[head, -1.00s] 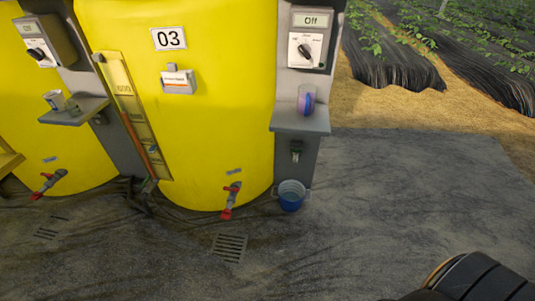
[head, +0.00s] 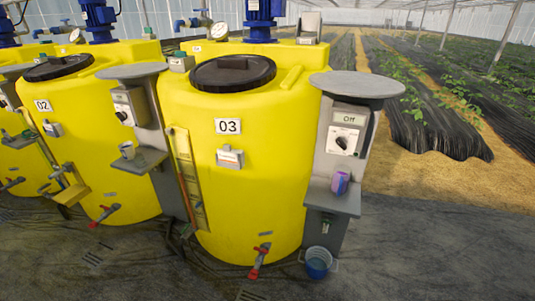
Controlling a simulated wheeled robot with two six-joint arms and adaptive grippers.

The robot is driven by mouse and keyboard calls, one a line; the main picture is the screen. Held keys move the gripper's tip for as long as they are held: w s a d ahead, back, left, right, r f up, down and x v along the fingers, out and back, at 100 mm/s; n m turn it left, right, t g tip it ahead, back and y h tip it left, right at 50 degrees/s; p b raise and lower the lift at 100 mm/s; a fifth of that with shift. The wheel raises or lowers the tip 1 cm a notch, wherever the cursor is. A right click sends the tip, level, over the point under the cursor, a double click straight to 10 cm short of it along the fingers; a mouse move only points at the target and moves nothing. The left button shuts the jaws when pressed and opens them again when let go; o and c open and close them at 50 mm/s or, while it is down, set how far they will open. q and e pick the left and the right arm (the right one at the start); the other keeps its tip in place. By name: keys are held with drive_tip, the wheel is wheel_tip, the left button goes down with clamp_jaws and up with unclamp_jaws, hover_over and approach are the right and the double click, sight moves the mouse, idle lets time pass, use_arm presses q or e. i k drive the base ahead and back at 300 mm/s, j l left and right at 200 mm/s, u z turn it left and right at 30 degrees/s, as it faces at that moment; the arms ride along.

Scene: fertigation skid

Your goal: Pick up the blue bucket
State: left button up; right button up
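The blue bucket (head: 318,264) stands upright on the dark floor in the head view, low and right of centre. It is beside the foot of the grey post (head: 331,232) to the right of yellow tank 03 (head: 240,170). Its pale rim and open top show, and the inside looks empty from here. Neither of my grippers shows in the head view, so nothing of mine is seen near the bucket.
A red-handled tap (head: 257,266) sticks out low on tank 03, left of the bucket. The floor (head: 430,240) to the right is clear; crop rows lie beyond.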

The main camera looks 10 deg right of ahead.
sight(319, 259)
drive_tip(key=z, duration=0.95)
drive_tip(key=i+j, duration=0.1)
drive_tip(key=j, duration=0.25)
drive_tip(key=z, duration=0.05)
